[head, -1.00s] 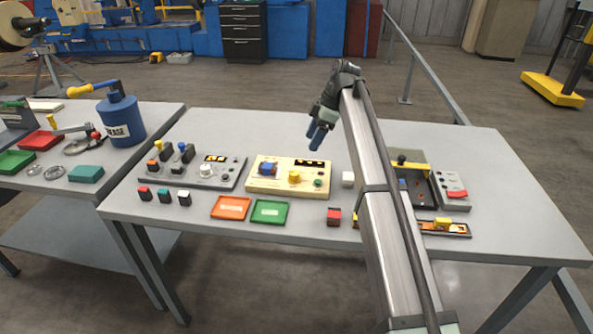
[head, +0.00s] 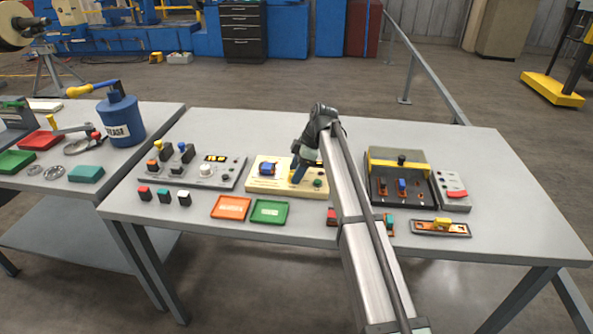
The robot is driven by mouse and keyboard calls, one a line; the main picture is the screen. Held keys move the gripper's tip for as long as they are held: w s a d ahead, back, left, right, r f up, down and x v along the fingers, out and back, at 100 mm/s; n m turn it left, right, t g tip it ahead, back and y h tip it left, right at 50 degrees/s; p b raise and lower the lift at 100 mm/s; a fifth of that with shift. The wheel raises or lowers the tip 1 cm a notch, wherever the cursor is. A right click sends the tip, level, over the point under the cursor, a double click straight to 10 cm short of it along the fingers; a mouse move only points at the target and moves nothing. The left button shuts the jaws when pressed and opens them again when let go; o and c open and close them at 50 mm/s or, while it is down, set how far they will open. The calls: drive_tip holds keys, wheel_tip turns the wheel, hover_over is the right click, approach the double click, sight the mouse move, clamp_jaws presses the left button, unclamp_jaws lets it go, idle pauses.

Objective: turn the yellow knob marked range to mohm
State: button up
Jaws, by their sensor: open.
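The cream panel (head: 262,185) lies on the middle of the table, with a blue knob (head: 267,168) on its left and a green button (head: 317,183) on its right. The yellow knob is almost wholly hidden behind the fingers. I cannot tell whether the fingers touch it. The panel's markings are too small to read, and its dark display is mostly covered by my gripper.
A grey panel (head: 228,172) with knobs and levers stands left of the cream panel. Orange (head: 231,208) and green (head: 269,212) trays lie in front. A dark fixture with a yellow bar (head: 385,163) stands at right. Small red, teal and white blocks lie along the front.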

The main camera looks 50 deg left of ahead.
drive_tip(key=shift+c, duration=0.3)
drive_tip(key=c, duration=1)
drive_tip(key=m, duration=0.2)
drive_tip(key=m+t+y, duration=0.1)
drive_tip(key=m, duration=0.2)
drive_tip(key=shift+s+d+m+t, duration=0.2)
drive_tip(key=shift+s+m+t, duration=0.05)
drive_tip(key=shift+m+t, duration=0.05)
drive_tip(key=m+t, duration=0.1)
drive_tip(key=m, duration=0.2)
drive_tip(key=m+t+y, duration=0.1)
drive_tip(key=m, duration=0.2)
drive_tip(key=shift+s, duration=0.15)
drive_tip(key=m+t, duration=0.1)
drive_tip(key=m, duration=0.2)
drive_tip(key=m+t, duration=0.1)
drive_tip(key=m, duration=0.2)
drive_tip(key=shift+s+a+m+t+h, duration=0.15)
drive_tip(key=shift+m+t+h, duration=0.15)
drive_tip(key=shift+t, duration=0.1)
drive_tip(key=m, duration=0.2)
drive_tip(key=m+t+h, duration=0.1)
drive_tip(key=m, duration=0.2)
drive_tip(key=shift+s+a+m+h, duration=0.1)
drive_tip(key=shift+m+h, duration=0.2)
